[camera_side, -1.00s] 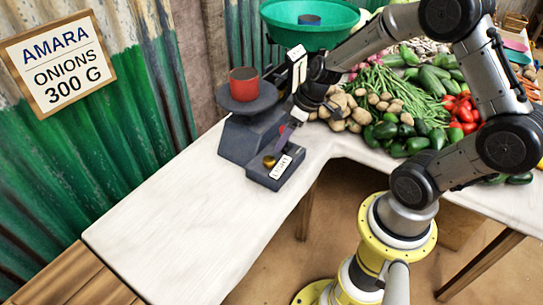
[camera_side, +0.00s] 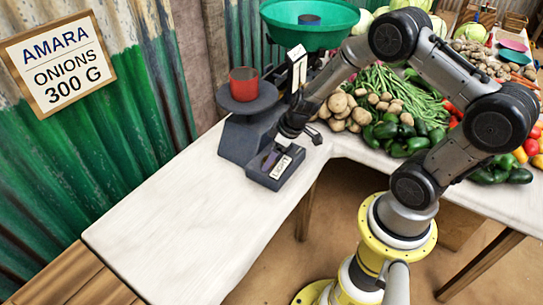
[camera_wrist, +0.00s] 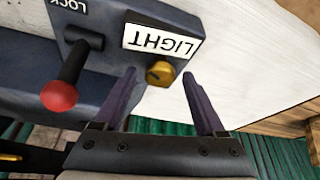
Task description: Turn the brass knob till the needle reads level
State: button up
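The brass knob (camera_wrist: 160,73) sits on the dark scale's control box, below the upside-down LIGHT label in the wrist view. My gripper (camera_wrist: 158,74) is open, with one purple finger on each side of the knob and a gap to each. In the side view, my gripper (camera_side: 271,158) is low over the control box (camera_side: 277,178), and the knob is hidden there. The balance scale (camera_side: 240,142) carries a red pot (camera_side: 243,84) on its near pan and a green bowl (camera_side: 305,32) beyond. A white upright plate (camera_side: 297,66) stands between them; no needle reading is legible.
A lever with a red ball (camera_wrist: 59,96) stands close to my gripper, near the LOCK label. Potatoes (camera_side: 345,108) and other vegetables lie to the right of the scale. The white tabletop (camera_side: 190,215) in front is clear.

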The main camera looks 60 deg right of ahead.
grip_shut()
dwell(0.3)
jog(key=shift+a+m+h, duration=0.2)
jog(key=shift+m+h, duration=0.7)
jog(key=shift+m, duration=1.3)
jog(key=shift+m+h, duration=0.3)
jog(key=shift+m, duration=1.2)
jog(key=shift+o, duration=0.7)
grip_release()
jog(key=shift+h, duration=0.3)
jog(key=shift+r, duration=0.1)
